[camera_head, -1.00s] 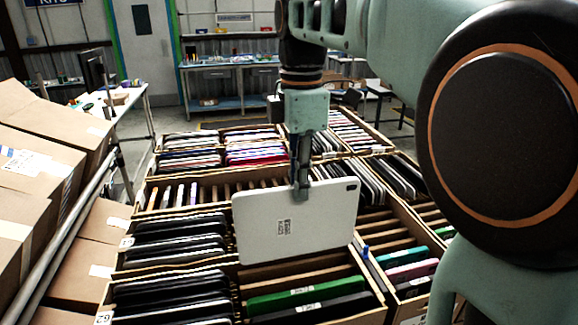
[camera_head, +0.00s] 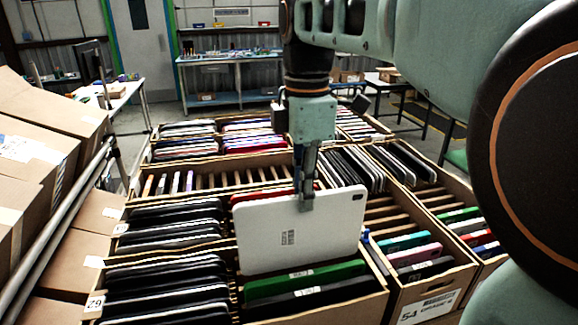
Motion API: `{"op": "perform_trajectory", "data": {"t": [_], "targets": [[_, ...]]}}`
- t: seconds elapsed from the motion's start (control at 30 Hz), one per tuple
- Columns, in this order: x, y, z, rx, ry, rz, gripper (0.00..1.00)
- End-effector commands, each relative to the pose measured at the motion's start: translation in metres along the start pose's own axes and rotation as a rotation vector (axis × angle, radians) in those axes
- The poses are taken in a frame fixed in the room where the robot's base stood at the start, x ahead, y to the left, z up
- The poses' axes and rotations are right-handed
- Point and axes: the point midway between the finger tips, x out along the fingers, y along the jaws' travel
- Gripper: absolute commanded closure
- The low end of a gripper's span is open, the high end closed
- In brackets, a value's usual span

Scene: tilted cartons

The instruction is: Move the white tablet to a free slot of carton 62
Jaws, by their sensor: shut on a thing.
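My gripper (camera_head: 306,203) is shut on the top edge of the white tablet (camera_head: 325,235), which hangs nearly upright with its broad face toward me and a small label on it. The tablet is in front of the right-hand column of carton 62 (camera_head: 95,303), at front left. Behind the tablet's lower edge I cannot tell whether it is inside a slot or above it. A green tablet (camera_head: 330,275) and a black one (camera_head: 335,294) lie in that column, nearer me. The left column holds several black tablets (camera_head: 165,290). Part of the slots is hidden by the white tablet.
Carton 54 (camera_head: 432,303) stands to the right with teal, pink and black tablets. More filled cartons stand behind and far right. A red tablet edge (camera_head: 250,195) shows behind the white tablet. Brown boxes (camera_head: 35,150) and a metal rail (camera_head: 65,230) are at left.

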Motion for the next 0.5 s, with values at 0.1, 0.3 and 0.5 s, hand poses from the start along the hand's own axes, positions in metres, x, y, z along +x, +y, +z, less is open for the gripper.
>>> {"op": "perform_trajectory", "data": {"t": [0.1,0.3,0.5], "targets": [[0.010,0.000,0.000,0.000,0.000,0.001,1.00],[0.023,0.000,0.000,0.000,0.000,0.001,1.00],[0.036,0.000,0.000,0.000,0.000,0.002,1.00]]}}
